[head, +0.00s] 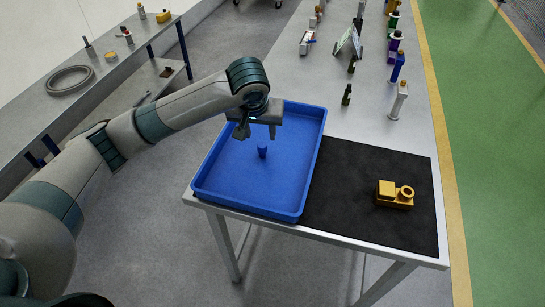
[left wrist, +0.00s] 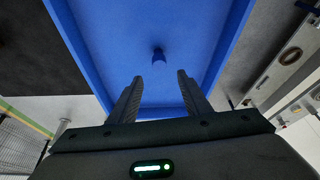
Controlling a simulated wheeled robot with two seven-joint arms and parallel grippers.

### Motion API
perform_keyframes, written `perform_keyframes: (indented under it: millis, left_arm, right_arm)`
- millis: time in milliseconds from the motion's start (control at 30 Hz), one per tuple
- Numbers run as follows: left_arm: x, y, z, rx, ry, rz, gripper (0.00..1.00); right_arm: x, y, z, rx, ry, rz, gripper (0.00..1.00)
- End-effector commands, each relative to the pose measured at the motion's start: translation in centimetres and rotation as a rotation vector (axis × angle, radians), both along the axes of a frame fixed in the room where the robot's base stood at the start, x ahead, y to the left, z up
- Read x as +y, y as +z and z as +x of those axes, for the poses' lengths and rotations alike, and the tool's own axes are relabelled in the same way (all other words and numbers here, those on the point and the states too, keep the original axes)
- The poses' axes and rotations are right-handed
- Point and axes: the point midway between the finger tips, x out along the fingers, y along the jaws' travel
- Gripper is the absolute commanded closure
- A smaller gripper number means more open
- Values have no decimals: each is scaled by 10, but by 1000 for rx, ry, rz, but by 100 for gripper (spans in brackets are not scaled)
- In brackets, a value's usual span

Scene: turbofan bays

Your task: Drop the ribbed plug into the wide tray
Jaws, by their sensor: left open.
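The wide blue tray (head: 230,185) sits at the near left of the metal table; it also fills much of the left wrist view (left wrist: 110,35). A small blue plug (head: 262,152) is inside the tray, on its floor, clear of the walls; it shows in the left wrist view (left wrist: 158,56) beyond the fingertips. Its ribs are too small to make out. My left gripper (head: 257,133) is over the tray, open and empty, with its fingers (left wrist: 158,80) apart and not touching the plug. My right gripper is not in view.
A black mat (head: 340,200) lies right of the tray with a yellow fixture (head: 395,194) on it. Several bottles and tools, including a white-grey bottle (head: 398,101), stand farther back on the table. A side bench (head: 60,110) with a coiled ring (head: 70,80) is at left.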

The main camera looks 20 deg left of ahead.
Motion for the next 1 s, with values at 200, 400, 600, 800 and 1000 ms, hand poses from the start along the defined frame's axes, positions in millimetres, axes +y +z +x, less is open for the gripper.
perform_keyframes:
  millis: [200, 400, 600, 800, 1000]
  left_arm:
    - [-3, 41, -17, -5, -3, -1, 56]
    - [-4, 81, -32, -5, -2, 0, 56]
    - [-5, 107, -42, -4, -2, 1, 56]
    - [-6, 116, -47, -2, -1, 1, 56]
    - [-6, 117, -49, 0, 0, 0, 56]
  right_arm:
    - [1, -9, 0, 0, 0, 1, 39]
    - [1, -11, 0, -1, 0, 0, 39]
    - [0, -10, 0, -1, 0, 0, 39]
    - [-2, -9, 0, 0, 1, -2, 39]
    - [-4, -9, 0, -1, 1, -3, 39]
